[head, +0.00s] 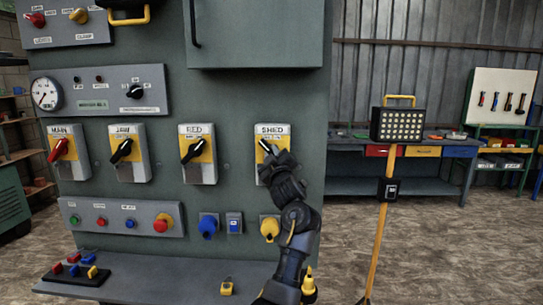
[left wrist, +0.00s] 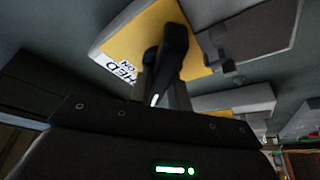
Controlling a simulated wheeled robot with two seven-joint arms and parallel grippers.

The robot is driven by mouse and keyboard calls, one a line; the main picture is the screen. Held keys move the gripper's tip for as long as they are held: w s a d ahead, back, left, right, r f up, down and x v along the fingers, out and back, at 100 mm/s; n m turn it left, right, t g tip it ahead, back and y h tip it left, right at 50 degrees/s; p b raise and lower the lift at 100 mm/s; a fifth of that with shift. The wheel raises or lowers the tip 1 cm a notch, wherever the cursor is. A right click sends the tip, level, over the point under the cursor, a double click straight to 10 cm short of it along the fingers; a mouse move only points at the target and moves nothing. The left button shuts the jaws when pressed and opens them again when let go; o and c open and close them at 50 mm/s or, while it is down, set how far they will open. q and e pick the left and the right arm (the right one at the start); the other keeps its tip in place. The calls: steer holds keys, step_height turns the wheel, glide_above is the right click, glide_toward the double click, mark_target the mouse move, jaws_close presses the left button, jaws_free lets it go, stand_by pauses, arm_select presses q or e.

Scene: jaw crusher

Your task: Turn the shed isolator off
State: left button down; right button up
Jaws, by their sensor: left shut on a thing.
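The shed isolator (head: 272,131) is a light grey box with a yellow face and a label reading SHED, at the right end of a row of switches on the green panel. My left gripper (head: 270,158) is at its front, shut on the black rotary handle (left wrist: 172,47). The fingers and arm hide most of the handle in the head view; the visible end leans up and left. In the left wrist view the yellow face (left wrist: 128,43) shows part of the SHED and ON lettering. My right gripper is not in view.
The MAIN isolator (head: 60,150) has a red handle. The JAW (head: 126,152) and RED (head: 197,153) isolators have black handles tilted up-right. Below are a button strip (head: 120,220) and a shelf with a yellow padlock (head: 227,286). A work lamp (head: 398,124) stands right.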

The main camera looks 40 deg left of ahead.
arm_select(q)
steer(key=shift+n, duration=0.5)
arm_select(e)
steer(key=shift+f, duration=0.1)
arm_select(q)
steer(key=c, duration=1.3)
jaws_free()
steer(key=shift+s+a, duration=0.1)
steer(key=b+v, duration=0.2)
steer(key=v, duration=0.9)
steer(key=shift+r+b, duration=0.15)
steer(key=shift+b, duration=0.2)
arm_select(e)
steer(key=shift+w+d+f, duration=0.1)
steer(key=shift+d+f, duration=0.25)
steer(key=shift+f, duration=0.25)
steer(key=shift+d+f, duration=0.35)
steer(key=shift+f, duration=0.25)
